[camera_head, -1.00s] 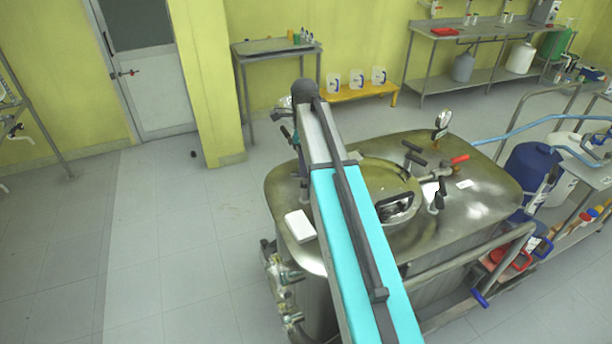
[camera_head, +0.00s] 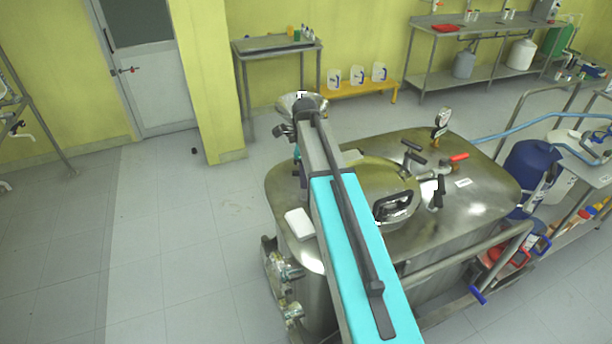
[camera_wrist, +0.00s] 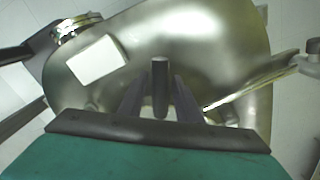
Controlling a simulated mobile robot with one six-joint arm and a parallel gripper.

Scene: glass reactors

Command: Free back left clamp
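The steel reactor (camera_head: 475,215) has a round hatch lid (camera_head: 375,178) with a handle on top. Two clamps with black handles show at the lid's right side: a back one (camera_head: 412,152) and a front one (camera_head: 438,192). My arm hides the lid's left side in the head view. In the wrist view, a dark upright clamp handle (camera_wrist: 160,85) stands between the two fingers of my gripper (camera_wrist: 158,95). The fingers are apart, with a narrow gap on each side of the handle. My gripper is hidden behind my arm in the head view.
A white box (camera_head: 299,223) lies on the reactor top left of my arm; it also shows in the wrist view (camera_wrist: 97,60). A pressure gauge (camera_head: 441,120) and a red-handled valve (camera_head: 458,158) stand at the back. A rail (camera_head: 470,255) runs along the front.

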